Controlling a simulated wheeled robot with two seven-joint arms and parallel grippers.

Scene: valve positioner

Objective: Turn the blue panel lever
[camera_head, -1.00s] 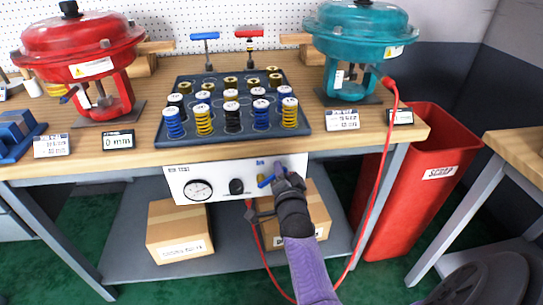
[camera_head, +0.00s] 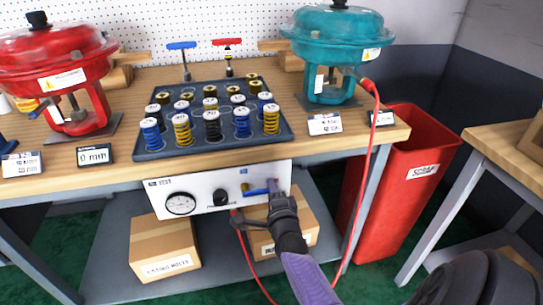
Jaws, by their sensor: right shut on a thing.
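The blue panel lever (camera_head: 257,191) is on the right part of the white front panel (camera_head: 160,188) under the bench edge. It lies close to level, pointing left from my gripper, with a brass fitting by its left end. My right gripper (camera_head: 274,187) reaches up from below and is shut on the lever's right end. The fingers hide part of that end. My left gripper is not in view.
The panel also has a round gauge (camera_head: 180,204) and a black knob (camera_head: 221,197). A red hose (camera_head: 370,180) hangs right of my arm. Cardboard boxes (camera_head: 163,249) stand on the shelf below. A red scrap bin (camera_head: 395,190) is at right.

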